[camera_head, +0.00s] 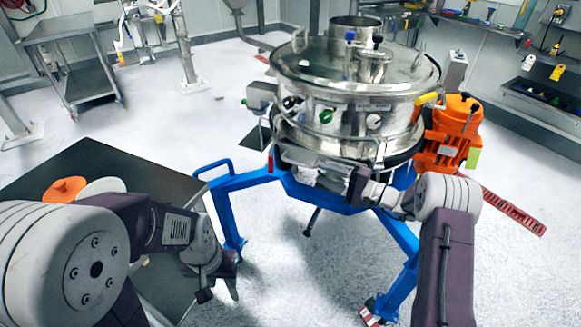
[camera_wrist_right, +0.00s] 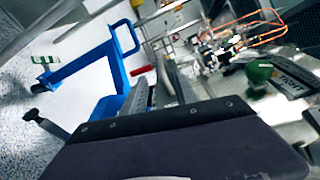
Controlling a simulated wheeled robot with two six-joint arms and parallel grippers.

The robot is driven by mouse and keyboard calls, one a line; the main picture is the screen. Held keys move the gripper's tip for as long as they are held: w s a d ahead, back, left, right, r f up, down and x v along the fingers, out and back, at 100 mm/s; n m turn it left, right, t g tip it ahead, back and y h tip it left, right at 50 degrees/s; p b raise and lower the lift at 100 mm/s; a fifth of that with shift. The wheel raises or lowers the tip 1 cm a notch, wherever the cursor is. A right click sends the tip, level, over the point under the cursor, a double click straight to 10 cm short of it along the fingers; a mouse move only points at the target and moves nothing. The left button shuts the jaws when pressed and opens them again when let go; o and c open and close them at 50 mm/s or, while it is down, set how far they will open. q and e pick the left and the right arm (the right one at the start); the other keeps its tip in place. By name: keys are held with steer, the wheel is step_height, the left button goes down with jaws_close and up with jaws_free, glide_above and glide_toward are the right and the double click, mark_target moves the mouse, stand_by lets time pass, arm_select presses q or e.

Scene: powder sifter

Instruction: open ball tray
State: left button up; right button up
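The steel powder sifter (camera_head: 345,100) stands on a blue frame (camera_head: 245,180) in the head view. A steel tray-like part, which may be the ball tray (camera_head: 305,155), juts from its lower front. My right gripper (camera_head: 335,178) is at this part, just under the sifter's lower rim. Its fingertips (camera_wrist_right: 160,85) show in the right wrist view, close to steel surfaces, but whether they grip anything is unclear. My left gripper (camera_head: 218,280) hangs low beside the dark table, away from the sifter, and holds nothing that I can see.
The dark table (camera_head: 90,155) at left carries an orange object (camera_head: 66,188) and a pale round one (camera_head: 102,187). An orange motor (camera_head: 450,130) sits at the sifter's right. A green knob (camera_wrist_right: 258,72) shows in the wrist view. Floor between table and frame is partly free.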

mark_target(300, 164)
steer(key=shift+r, duration=0.2)
steer(key=shift+a+r, duration=0.1)
steer(key=shift+a, duration=0.35)
steer(key=x, duration=0.8)
steer(key=shift+w+a, duration=0.1)
jaws_close()
stand_by(0.6)
